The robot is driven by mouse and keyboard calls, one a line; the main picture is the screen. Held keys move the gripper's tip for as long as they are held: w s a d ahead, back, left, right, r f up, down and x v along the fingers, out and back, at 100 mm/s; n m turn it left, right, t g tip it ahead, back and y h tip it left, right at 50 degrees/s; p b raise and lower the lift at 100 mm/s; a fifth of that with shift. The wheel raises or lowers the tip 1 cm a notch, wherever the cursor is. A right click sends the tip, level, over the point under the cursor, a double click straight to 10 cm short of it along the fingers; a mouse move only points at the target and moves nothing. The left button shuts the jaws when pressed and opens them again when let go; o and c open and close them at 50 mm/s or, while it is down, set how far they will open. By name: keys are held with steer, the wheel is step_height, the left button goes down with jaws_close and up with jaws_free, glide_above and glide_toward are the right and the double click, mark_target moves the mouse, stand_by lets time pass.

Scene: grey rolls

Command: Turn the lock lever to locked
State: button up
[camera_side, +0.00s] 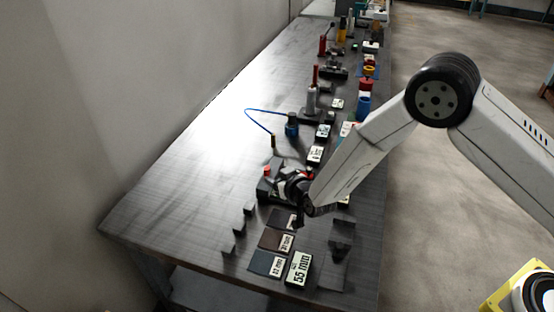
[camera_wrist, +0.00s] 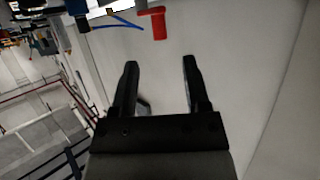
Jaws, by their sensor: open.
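A red T-shaped handle (camera_wrist: 153,23) shows at the top of the wrist view, beyond my fingertips. A small red knob (camera_side: 266,171) stands on a dark block beside my gripper in the side view. I cannot tell for certain which red part is the lock lever, or its lock position. My gripper (camera_wrist: 160,64) is open and empty, with clear space between its two black fingers and apart from the red handle. In the side view my gripper (camera_side: 298,208) is low over the near part of the bench, partly hidden by my arm.
The long dark bench (camera_side: 180,205) has free room on its left. Dark blocks (camera_side: 239,236) and labelled plates (camera_side: 298,268) lie near its front. A blue cable (camera_side: 264,110) arches beside a blue-based part (camera_side: 291,128). Several fixtures line the bench farther back.

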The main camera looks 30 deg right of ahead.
mark_target(268, 171)
steer(key=shift+x, duration=3.75)
jaws_close()
